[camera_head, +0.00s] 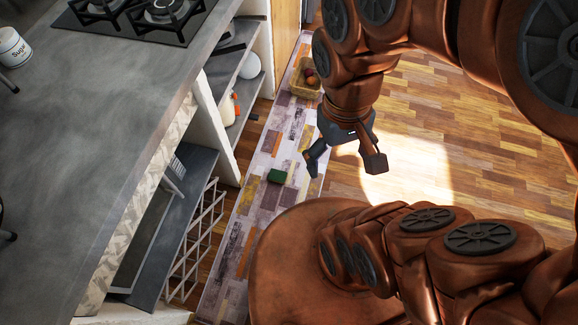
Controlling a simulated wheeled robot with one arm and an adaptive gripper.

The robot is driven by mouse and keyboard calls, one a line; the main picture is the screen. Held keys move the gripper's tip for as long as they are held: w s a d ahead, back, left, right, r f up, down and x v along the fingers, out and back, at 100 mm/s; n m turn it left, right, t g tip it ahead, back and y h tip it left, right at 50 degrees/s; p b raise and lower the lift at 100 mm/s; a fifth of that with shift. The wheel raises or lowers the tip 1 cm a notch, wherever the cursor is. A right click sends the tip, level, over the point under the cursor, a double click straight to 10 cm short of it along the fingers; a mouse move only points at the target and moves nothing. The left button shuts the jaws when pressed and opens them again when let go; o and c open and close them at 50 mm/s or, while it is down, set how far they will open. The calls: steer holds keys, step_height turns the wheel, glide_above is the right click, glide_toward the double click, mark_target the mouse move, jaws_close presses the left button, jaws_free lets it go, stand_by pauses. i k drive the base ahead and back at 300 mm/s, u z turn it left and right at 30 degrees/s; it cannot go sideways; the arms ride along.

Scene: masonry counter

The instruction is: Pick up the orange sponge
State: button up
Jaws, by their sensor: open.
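I cannot make out an orange sponge with certainty. A small dark green block (277,176), perhaps a sponge, lies on the patterned rug (250,205). My gripper (344,163) is open with nothing visible between its fingers. It hangs above the floor, to the right of the green block and apart from it. A small orange thing (236,97) shows on the shelf next to a whitish bottle, but I cannot tell what it is.
The grey counter (90,110) fills the left, with a black stovetop (140,15) and a sugar canister (12,48). Below are open shelves and a white rack (195,240). A fruit basket (300,82) stands at the rug's far end. Wooden floor (480,140) is clear at right.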

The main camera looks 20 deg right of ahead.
mark_target(276, 176)
steer(key=z, duration=1.95)
steer(key=i, duration=0.65)
steer(key=u, duration=3.8)
